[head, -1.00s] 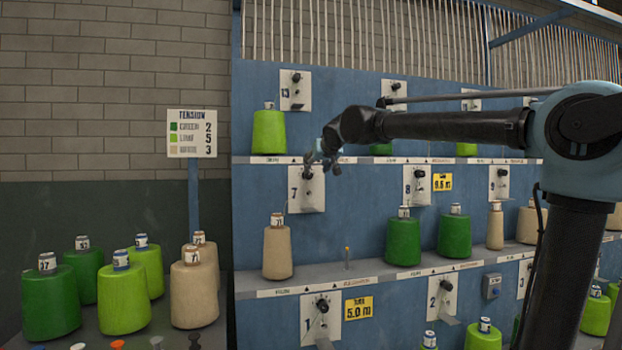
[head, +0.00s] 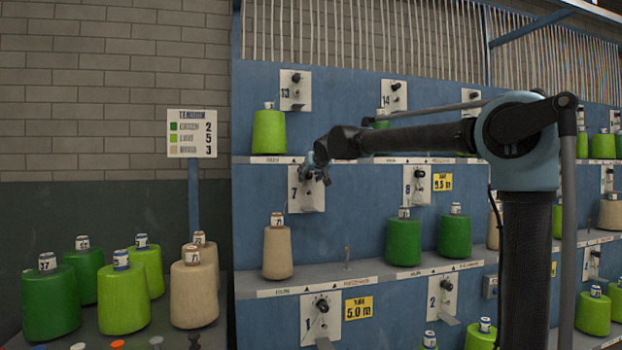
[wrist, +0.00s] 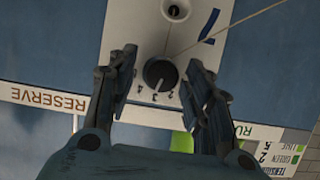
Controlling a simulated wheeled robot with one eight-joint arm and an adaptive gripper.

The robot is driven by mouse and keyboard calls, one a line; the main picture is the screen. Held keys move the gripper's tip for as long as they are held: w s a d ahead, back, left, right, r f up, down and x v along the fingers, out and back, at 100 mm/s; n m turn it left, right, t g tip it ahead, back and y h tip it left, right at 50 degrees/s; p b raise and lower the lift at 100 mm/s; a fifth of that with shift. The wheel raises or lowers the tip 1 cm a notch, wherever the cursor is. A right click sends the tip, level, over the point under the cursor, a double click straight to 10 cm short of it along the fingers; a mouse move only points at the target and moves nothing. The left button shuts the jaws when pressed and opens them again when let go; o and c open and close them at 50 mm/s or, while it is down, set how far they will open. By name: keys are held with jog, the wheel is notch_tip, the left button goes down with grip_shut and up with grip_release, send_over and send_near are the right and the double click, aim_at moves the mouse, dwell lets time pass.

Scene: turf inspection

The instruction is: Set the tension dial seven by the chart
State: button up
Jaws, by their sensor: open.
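The station 7 plate (head: 306,192) is on the blue panel, with a beige cone (head: 277,250) on the shelf below it. In the wrist view the dark dial (wrist: 160,73) shows on the plate (wrist: 150,40), upside down, with small numbers along its lower edge. Its pale pointer line is toward the picture bottom, around the 3, though the digits are small. My gripper (wrist: 168,62) is open, one finger on each side of the dial; contact is not clear. In the head view my gripper (head: 318,176) partly covers the plate. The tension chart (head: 192,134) reads green 2, lime 5, and 3 on the beige row.
Neighbouring plates 8 (head: 417,186) and 13 (head: 295,90) carry similar dials. A shelf (head: 262,160) runs just above plate 7, and a lower shelf (head: 310,280) holds the cones. Green, lime and beige cones stand on a table at the left.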

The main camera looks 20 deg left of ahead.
jog(key=shift+c, duration=0.3)
jog(key=c, duration=1)
jog(key=shift+a+n+t+h, duration=0.1)
jog(key=shift+n+t+h, duration=0.5)
jog(key=shift+n, duration=0.4)
jog(key=o, duration=1.1)
jog(key=shift+c, duration=0.2)
